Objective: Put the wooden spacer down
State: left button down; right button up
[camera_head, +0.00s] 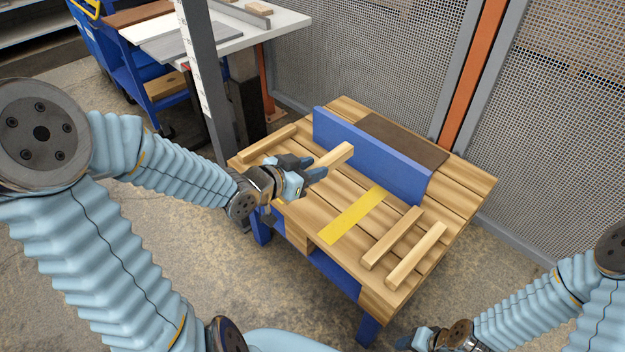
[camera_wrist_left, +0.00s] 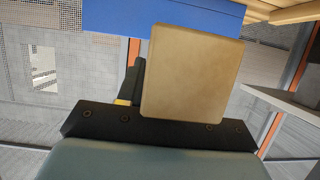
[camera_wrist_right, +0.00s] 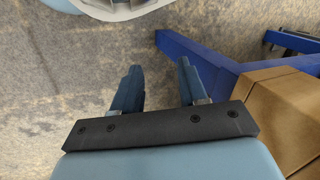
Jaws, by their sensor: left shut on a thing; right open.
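A pale wooden spacer (camera_head: 333,157) is held in my left gripper (camera_head: 309,172), which is shut on it above the slatted wooden table (camera_head: 290,210). In the left wrist view the spacer (camera_wrist_left: 192,75) fills the space at the fingers and hides most of them. Whether its underside touches the slats cannot be told. My right gripper (camera_wrist_right: 155,90) is open and empty in the right wrist view, over the floor beside the table's blue leg. In the head view it is at the bottom right, partly cut off.
A blue upright fence (camera_head: 370,155) with a dark brown board (camera_head: 405,140) behind it stands at the table's back. A yellow strip (camera_head: 354,215) lies mid-table. Two wooden bars (camera_head: 392,238) (camera_head: 416,256) lie to the right, and another bar (camera_head: 268,144) lies at the left.

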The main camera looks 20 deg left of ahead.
pick_arm(q)
jog(key=shift+s+a+f+b, duration=0.45)
jog(key=shift+s+a, duration=0.05)
jog(key=shift+s, duration=0.1)
jog(key=w+a+f, duration=0.2)
jog(key=w+f, duration=0.1)
jog(key=w, duration=0.1)
jog(key=w+a+f+b, duration=0.1)
jog(key=w+a+f, duration=0.1)
jog(key=w+f, duration=0.1)
jog(key=w+a+f+b, duration=0.1)
jog(key=w+a+f, duration=0.1)
jog(key=w+f, duration=0.1)
jog(key=shift+w, duration=0.8)
jog(key=shift+w+a+f, duration=0.15)
jog(key=shift+w+f, duration=0.05)
jog(key=shift+f, duration=0.2)
jog(key=shift+f+b, duration=0.5)
jog(key=shift+f, duration=1)
pick_arm(e)
jog(key=f, duration=0.3)
jog(key=d+f, duration=0.1)
jog(key=shift+w+d+f, duration=0.1)
jog(key=shift+w+f, duration=0.2)
jog(key=shift+f, duration=0.05)
jog(key=shift+f, duration=0.1)
